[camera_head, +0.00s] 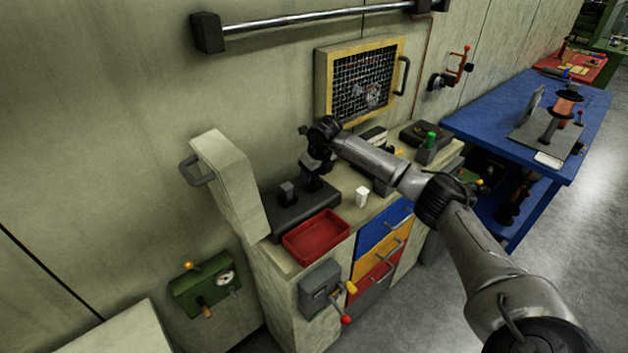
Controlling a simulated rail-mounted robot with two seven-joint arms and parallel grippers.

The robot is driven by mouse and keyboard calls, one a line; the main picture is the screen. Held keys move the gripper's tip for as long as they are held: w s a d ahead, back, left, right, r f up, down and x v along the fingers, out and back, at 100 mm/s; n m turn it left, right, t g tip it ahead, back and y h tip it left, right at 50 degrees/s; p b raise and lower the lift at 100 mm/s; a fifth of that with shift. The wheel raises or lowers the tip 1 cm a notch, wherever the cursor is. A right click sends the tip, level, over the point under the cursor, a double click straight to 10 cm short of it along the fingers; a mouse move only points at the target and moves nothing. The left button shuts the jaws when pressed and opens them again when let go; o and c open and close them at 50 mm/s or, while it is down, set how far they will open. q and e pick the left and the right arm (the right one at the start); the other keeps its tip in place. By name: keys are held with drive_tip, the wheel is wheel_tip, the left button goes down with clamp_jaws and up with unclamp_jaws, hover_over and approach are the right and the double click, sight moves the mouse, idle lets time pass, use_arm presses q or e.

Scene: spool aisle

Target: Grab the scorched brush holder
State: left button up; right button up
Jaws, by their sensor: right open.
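A small dark block (288,190) stands upright on a dark grey base (300,212) on the cabinet top. It may be the scorched brush holder, but it is too small and dark to tell. My right gripper (312,182) points down over the right rear part of that base, to the right of the block. Its jaws are open; the fingertips are dark against the base, and I cannot tell whether anything stands between them. My left gripper is out of view.
A red tray (318,237) lies in front of the base, with a small white block (362,196) to its right. A pale upright panel (228,180) stands at the left. A yellow-framed mesh panel (362,80) hangs behind. My right arm crosses the cabinet's right side.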

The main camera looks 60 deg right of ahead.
drive_tip(key=shift+c, duration=0.7)
drive_tip(key=c, duration=0.7)
drive_tip(key=shift+r, duration=0.1)
